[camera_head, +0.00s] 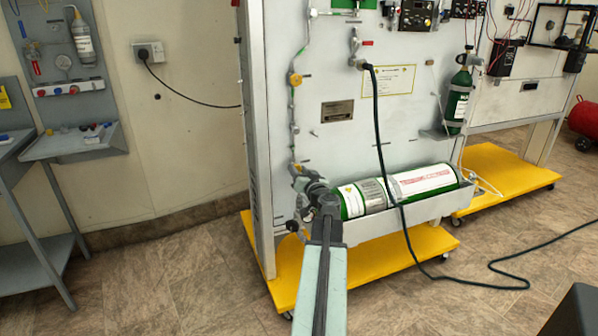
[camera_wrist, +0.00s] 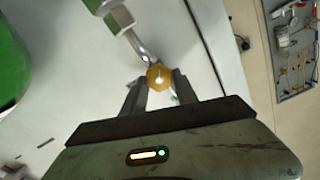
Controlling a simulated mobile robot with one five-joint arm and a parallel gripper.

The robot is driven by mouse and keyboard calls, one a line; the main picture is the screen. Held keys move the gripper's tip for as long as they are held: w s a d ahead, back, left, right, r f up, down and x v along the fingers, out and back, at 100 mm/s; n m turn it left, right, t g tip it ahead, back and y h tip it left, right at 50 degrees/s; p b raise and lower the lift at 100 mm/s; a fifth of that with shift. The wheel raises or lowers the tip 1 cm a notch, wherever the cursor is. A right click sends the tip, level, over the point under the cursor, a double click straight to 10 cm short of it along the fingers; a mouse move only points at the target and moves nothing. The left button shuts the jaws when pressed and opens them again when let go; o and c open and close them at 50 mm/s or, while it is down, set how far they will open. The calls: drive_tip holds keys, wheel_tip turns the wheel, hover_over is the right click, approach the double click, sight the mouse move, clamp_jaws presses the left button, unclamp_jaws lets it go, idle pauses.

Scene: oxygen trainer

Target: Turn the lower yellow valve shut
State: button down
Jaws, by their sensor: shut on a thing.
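The lower yellow valve (camera_wrist: 158,76) is a small yellow knob with a bright centre, in the middle of the wrist view. It sits on a metal pipe fitting (camera_wrist: 141,44) against the pale panel. My gripper (camera_wrist: 159,86) is shut on this valve, one finger on each side of it. In the head view my arm reaches to the lower left of the panel and hides the lower valve there. Another yellow valve (camera_head: 295,79) shows higher on the same pipe line in the head view, apart from my arm.
A green cylinder (camera_head: 346,202) lies in a grey trough right of my arm; its green side also shows in the wrist view (camera_wrist: 12,68). A black hose (camera_head: 378,135) hangs in front of the panel. A yellow base (camera_head: 385,252) juts out below.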

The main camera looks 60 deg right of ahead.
drive_tip(key=m, duration=0.6)
drive_tip(key=shift+s+d+f, duration=0.1)
drive_tip(key=shift+s, duration=0.05)
drive_tip(key=m, duration=0.5)
drive_tip(key=shift+f+m, duration=0.1)
drive_tip(key=shift+m, duration=0.3)
drive_tip(key=c, duration=0.9)
unclamp_jaws()
drive_tip(key=shift+c, duration=0.2)
drive_tip(key=v, duration=0.7)
drive_tip(key=shift+s+a, duration=0.25)
drive_tip(key=shift+s, duration=0.05)
